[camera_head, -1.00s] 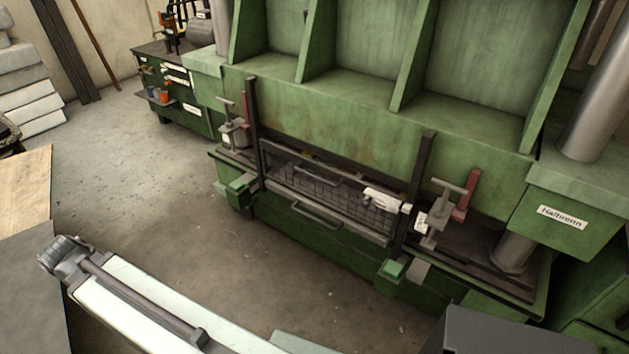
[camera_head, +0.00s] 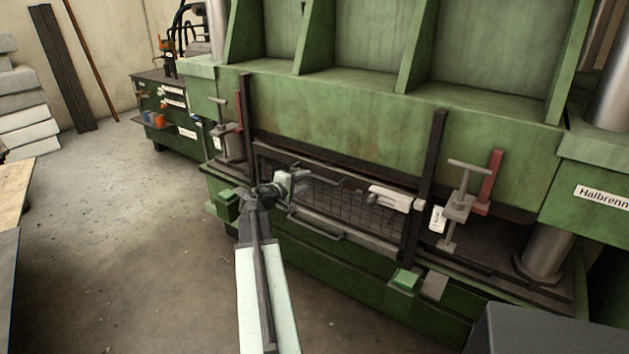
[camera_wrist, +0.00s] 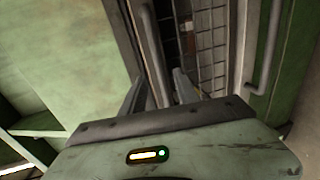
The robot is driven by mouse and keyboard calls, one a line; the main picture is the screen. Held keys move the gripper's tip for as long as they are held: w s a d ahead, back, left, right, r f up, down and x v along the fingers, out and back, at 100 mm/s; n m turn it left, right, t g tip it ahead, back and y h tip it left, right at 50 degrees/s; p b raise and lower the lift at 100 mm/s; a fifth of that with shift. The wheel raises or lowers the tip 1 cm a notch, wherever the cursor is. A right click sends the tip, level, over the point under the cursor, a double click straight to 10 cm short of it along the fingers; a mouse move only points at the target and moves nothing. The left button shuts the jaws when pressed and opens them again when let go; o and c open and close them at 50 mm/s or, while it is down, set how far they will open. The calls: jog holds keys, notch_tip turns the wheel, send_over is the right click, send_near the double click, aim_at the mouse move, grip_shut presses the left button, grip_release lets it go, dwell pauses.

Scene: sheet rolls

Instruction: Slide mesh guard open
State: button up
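The mesh guard (camera_head: 350,210) is a dark framed grid between two dark upright rails on the front of the green press. An upper bar handle (camera_head: 322,179) and a lower bar handle (camera_head: 318,229) show on it. A pale latch-like piece (camera_head: 390,197) sits at its right side. My gripper (camera_head: 290,183) is at the upper handle's left part. In the wrist view, the mesh (camera_wrist: 210,45) is just beyond my gripper (camera_wrist: 159,78). Its fingers are apart, one on each side of a grey bar handle (camera_wrist: 150,45); contact cannot be told.
Dark rails (camera_head: 425,185) flank the guard. A clamp (camera_head: 460,205) and red bar (camera_head: 490,182) stand to its right; another clamp (camera_head: 229,140) is at its left. Green blocks (camera_head: 403,281) jut out below. The concrete floor (camera_head: 110,220) at left is clear.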

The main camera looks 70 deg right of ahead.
aim_at(313, 177)
jog(key=b+x, duration=0.1)
jog(key=x, duration=0.5)
jog(key=shift+s+d+f, duration=0.1)
jog(key=shift+d, duration=0.25)
grip_shut()
dwell(0.8)
